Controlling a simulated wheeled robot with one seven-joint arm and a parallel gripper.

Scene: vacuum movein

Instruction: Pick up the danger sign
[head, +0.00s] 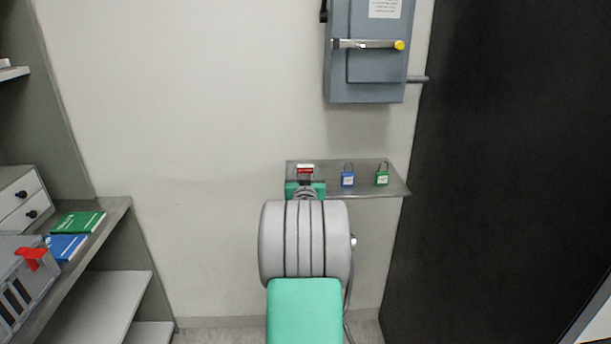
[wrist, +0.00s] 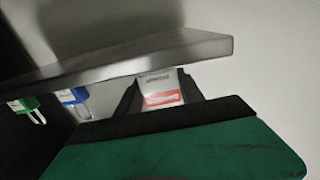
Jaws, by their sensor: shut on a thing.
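The danger sign (head: 305,169) is a small red and white tag at the left end of a narrow metal wall shelf (head: 361,190). My gripper (head: 305,182) reaches to it from the front, and my arm hides part of the area below. In the wrist view the sign (wrist: 160,90) sits between the two dark fingers of my gripper (wrist: 160,97), which are shut on it. The sign is right by the shelf's edge in that view. I cannot tell whether it still touches the shelf.
A blue padlock (head: 347,179) and a green padlock (head: 382,178) are on the shelf to the right. A grey switch box (head: 375,80) with a yellow-tipped lever hangs above. A shelving unit with a green book (head: 78,223) and a blue book (head: 67,247) stands left.

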